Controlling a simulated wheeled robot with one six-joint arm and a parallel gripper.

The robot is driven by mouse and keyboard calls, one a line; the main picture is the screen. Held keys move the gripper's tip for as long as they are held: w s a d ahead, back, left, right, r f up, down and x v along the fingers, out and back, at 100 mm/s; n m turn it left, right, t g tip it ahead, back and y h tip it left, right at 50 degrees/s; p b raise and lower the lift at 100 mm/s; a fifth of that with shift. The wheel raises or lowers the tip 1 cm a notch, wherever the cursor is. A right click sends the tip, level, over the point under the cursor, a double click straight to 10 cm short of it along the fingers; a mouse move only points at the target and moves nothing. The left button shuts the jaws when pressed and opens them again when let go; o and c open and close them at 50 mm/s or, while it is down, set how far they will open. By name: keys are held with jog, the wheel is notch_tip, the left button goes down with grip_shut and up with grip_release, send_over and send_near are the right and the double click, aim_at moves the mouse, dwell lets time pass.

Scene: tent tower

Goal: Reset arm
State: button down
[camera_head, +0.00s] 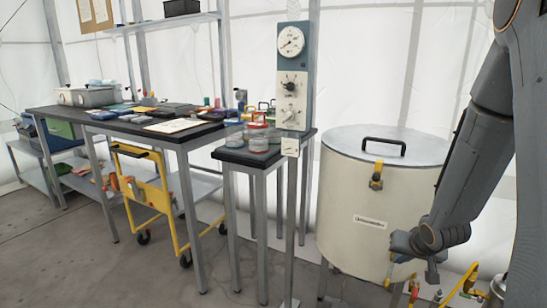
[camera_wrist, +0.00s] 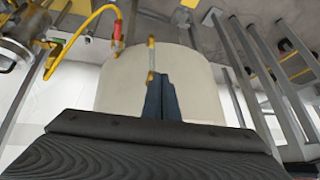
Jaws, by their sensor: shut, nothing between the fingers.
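My arm comes in from the right in the head view. My gripper (camera_head: 396,243) is in front of the lower right side of a large cream drum (camera_head: 350,195). In the wrist view my gripper's dark blue fingers (camera_wrist: 161,80) are together, with nothing held between them. The drum (camera_wrist: 120,85) fills the background behind them. A thin upright fitting with yellow ends (camera_wrist: 151,58) shows just beyond the fingertips; I cannot tell whether they touch it.
A yellow hose (camera_head: 460,285) and small valves are low at the right. A gauge post (camera_head: 293,80) stands left of the drum. Further left are a black-topped table (camera_head: 185,137) with many small items and a yellow cart (camera_head: 150,195). Open floor (camera_head: 60,260) lies at front left.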

jog(key=s+a+r+n+g, duration=0.2)
jog(key=s+a+r, duration=0.3)
jog(key=a, duration=0.3)
jog(key=s+a+r+n+g, duration=0.1)
jog(key=s+a+r, duration=0.45)
jog(key=a, duration=0.25)
jog(key=s+a+r+n+g+y, duration=0.1)
jog(key=s+a+r+n+g, duration=0.15)
jog(key=s+a, duration=0.4)
jog(key=s+a+r+n+g, duration=0.15)
jog(key=s+a+r, duration=0.25)
jog(key=s, duration=0.6)
jog(key=d+r+m+p, duration=0.3)
jog(key=d+r+p, duration=0.5)
jog(key=p, duration=0.9)
jog(key=shift+d+r, duration=0.35)
